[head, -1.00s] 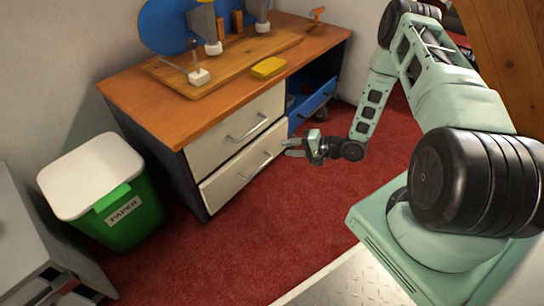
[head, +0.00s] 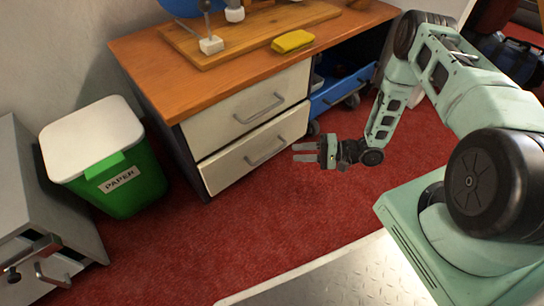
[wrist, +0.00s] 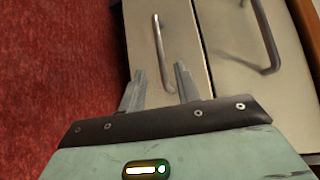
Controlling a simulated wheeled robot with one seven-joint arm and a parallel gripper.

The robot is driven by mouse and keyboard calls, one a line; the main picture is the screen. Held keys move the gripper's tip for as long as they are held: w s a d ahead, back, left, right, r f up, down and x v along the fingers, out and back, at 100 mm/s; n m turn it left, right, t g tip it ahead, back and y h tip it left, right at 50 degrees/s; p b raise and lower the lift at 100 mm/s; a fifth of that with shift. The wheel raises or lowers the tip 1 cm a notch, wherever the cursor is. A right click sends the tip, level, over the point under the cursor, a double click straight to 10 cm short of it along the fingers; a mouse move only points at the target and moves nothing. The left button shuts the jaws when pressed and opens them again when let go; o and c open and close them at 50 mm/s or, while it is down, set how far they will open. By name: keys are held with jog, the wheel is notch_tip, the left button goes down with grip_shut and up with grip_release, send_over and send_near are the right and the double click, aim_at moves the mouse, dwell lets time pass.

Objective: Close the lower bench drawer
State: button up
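The bench (head: 150,70) has two pale drawers. The lower bench drawer (head: 225,167) has a bar handle (head: 265,151); its front sits close to the line of the upper drawer (head: 215,118), and I cannot tell whether a small gap remains. My gripper (head: 296,152) is open and empty, in front of the lower drawer near its right end, with its fingers pointing left. In the wrist view the two fingers (wrist: 160,82) are apart, and the lower drawer's handle (wrist: 160,50) lies just beyond them. The upper drawer (wrist: 240,90) shows at right.
A green paper bin (head: 125,190) with a white lid stands left of the bench. A grey cabinet (head: 30,190) is at far left. A blue cart (head: 340,92) is beside the drawers on the right. A yellow block (head: 293,41) lies on top. Red floor in front is clear.

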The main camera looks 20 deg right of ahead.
aim_at(274, 153)
jog(key=b+x, duration=0.3)
jog(key=x, duration=0.6)
jog(key=shift+w+a+b, duration=0.2)
jog(key=shift+a+b, duration=0.1)
jog(key=shift+b, duration=0.05)
